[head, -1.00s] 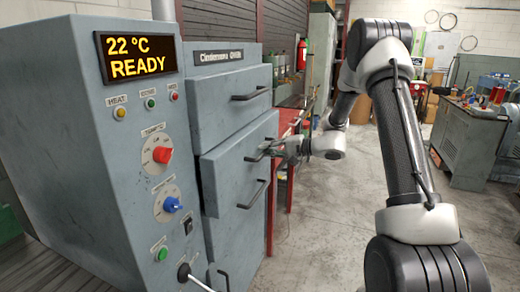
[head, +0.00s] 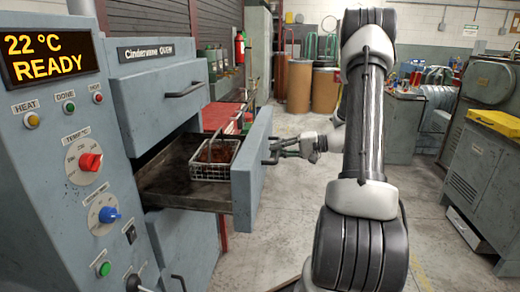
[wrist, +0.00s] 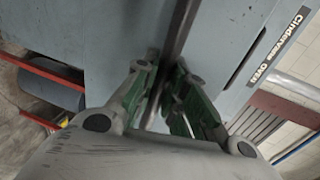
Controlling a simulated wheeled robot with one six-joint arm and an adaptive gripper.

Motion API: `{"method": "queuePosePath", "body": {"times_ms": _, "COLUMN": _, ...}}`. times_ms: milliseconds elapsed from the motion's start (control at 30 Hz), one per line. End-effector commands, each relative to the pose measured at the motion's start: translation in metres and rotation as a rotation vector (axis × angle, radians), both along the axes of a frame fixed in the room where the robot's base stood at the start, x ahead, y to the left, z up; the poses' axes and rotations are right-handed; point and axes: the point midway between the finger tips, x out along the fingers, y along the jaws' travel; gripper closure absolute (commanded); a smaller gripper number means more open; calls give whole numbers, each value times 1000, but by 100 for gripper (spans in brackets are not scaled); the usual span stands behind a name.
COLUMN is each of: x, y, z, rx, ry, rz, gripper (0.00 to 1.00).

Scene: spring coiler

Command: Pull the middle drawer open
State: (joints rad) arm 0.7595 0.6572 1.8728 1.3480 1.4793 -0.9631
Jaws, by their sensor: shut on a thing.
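The middle drawer (head: 245,180) of the grey oven cabinet stands well out from the cabinet, open. Its inside shows, with a wire basket (head: 214,172) holding something brown on the tray. My gripper (head: 276,152) is at the drawer's front, shut on its dark bar handle (head: 267,158). In the wrist view, the handle (wrist: 180,35) runs between the green-padded fingers of my gripper (wrist: 166,95). The fingers hide part of the handle.
The top drawer (head: 165,98) is shut above; a lower drawer (head: 190,250) is below. The control panel (head: 90,170) reads 22 °C READY. Open floor (head: 290,230) lies before the drawer.

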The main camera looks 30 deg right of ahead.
Motion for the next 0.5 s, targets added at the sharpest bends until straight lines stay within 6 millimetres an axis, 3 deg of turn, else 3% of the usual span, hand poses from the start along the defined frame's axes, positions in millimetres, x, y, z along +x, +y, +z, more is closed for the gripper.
{"method": "queuePosePath", "body": {"times_ms": 200, "x": -14, "y": -20, "z": -1, "rx": -1, "ry": 2, "rz": -1, "gripper": 100}}
{"method": "queuePosePath", "body": {"times_ms": 500, "x": -19, "y": -27, "z": 0, "rx": -1, "ry": 1, "rz": 0, "gripper": 100}}
